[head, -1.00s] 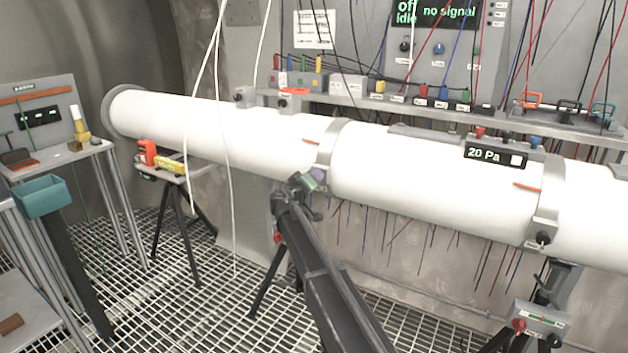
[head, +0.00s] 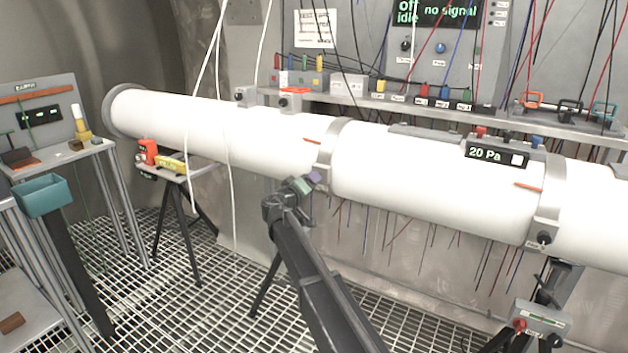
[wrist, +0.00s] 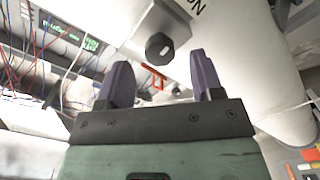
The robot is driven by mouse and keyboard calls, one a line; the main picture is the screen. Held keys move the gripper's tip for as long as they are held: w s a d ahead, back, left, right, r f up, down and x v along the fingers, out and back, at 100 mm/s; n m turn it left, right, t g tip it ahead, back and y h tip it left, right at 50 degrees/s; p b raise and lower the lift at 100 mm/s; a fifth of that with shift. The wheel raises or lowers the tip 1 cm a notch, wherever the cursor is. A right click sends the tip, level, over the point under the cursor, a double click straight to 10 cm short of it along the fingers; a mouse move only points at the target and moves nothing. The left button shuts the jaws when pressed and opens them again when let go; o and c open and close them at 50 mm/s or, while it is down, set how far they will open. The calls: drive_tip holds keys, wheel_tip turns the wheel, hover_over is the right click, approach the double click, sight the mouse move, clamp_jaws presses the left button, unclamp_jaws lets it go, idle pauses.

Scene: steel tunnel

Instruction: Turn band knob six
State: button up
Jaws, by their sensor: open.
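In the wrist view a round black knob (wrist: 159,47) with a white mark sits on a grey band bracket under the white pipe. It lies beyond and between my two purple fingers; my gripper (wrist: 160,61) is open and empty, apart from the knob. In the head view my gripper (head: 312,180) is at the lower edge of the middle band (head: 328,150), and hides this knob. Another black band knob (head: 544,237) shows on the right band (head: 547,205). I cannot read a number six on either knob.
The white pipe (head: 420,175) runs across the scene, just above my gripper. Thin wires (head: 425,240) hang behind it. A tripod with a red-knobbed box (head: 540,318) stands at lower right. White cables (head: 224,130) hang left of my arm. Open grating floor lies below.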

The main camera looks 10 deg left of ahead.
drive_tip(key=v, duration=0.7)
drive_tip(key=s+d+f+m+g+y+p, duration=0.1)
drive_tip(key=s+d+f+g+p, duration=0.1)
drive_tip(key=s+d+f+g, duration=0.4)
drive_tip(key=s+d+f+g+p, duration=0.2)
drive_tip(key=s+d+f+g, duration=0.15)
drive_tip(key=s+d, duration=0.6)
drive_tip(key=s+d+r+m+g+y+p, duration=0.2)
drive_tip(key=s+d+g+y+p, duration=0.1)
drive_tip(key=s+d, duration=0.4)
drive_tip(key=s+d+r+m+g+y+p, duration=0.1)
drive_tip(key=s+d+r+g+y+p, duration=0.1)
drive_tip(key=s+d, duration=0.6)
drive_tip(key=s+g+y+p, duration=0.1)
drive_tip(key=s+g+p, duration=0.1)
drive_tip(key=s, duration=0.4)
drive_tip(key=shift+d+r+m+y+p, duration=0.15)
drive_tip(key=shift+d+m+y+p, duration=0.15)
drive_tip(key=shift+m+p, duration=0.15)
